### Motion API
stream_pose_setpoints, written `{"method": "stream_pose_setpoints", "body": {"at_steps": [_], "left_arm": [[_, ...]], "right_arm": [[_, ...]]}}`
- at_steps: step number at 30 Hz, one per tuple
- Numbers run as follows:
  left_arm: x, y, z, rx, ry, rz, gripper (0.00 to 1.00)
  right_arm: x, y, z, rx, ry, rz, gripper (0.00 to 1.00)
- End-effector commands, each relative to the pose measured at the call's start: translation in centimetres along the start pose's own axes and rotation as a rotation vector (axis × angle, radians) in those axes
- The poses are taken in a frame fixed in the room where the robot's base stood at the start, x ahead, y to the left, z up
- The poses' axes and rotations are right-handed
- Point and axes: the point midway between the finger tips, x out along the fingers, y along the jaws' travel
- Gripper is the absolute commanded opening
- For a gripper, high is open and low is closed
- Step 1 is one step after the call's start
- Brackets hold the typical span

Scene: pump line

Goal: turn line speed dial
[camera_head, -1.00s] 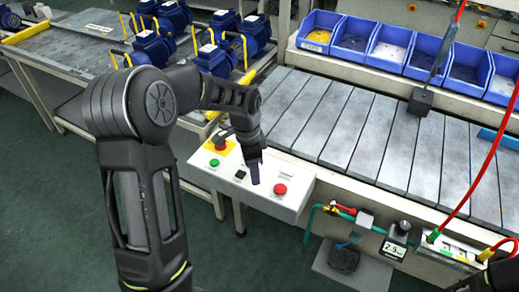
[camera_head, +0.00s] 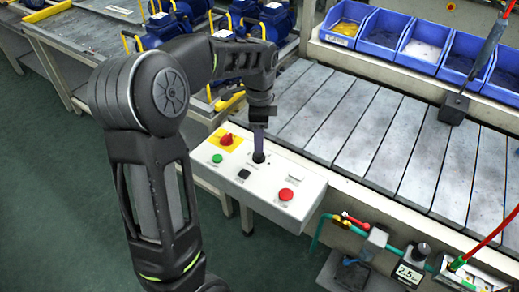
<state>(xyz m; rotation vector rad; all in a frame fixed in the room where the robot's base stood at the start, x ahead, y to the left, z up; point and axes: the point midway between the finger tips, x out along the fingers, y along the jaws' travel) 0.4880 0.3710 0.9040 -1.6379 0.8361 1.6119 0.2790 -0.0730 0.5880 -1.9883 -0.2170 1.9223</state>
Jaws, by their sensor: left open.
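The line speed dial (camera_head: 259,158) looks like a small black knob on the white control panel (camera_head: 262,206), in the upper middle of its top face. My left gripper (camera_head: 259,152) points down right at the dial and hides part of it. Its fingers are open; I cannot tell whether they touch the dial or stand around it. My right gripper does not show.
The slatted conveyor (camera_head: 370,130) lies behind, with blue bins (camera_head: 410,50) beyond.

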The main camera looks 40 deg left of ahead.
Motion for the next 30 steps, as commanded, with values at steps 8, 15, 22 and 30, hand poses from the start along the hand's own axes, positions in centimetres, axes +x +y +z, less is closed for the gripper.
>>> {"method": "stream_pose_setpoints", "body": {"at_steps": [8,15,22,30], "left_arm": [[4.3,0.1,0.1,-0.001,-0.002,0.003,0.52],[6.3,0.1,0.0,-0.001,-0.001,0.000,0.52],[6.4,0.0,0.0,-0.001,-0.001,-0.001,0.52],[6.4,0.0,0.0,-0.001,-0.001,-0.001,0.32]], "right_arm": [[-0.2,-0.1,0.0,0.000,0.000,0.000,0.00],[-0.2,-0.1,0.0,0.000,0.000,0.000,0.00],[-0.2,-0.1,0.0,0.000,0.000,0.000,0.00],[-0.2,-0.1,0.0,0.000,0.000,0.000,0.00]]}}
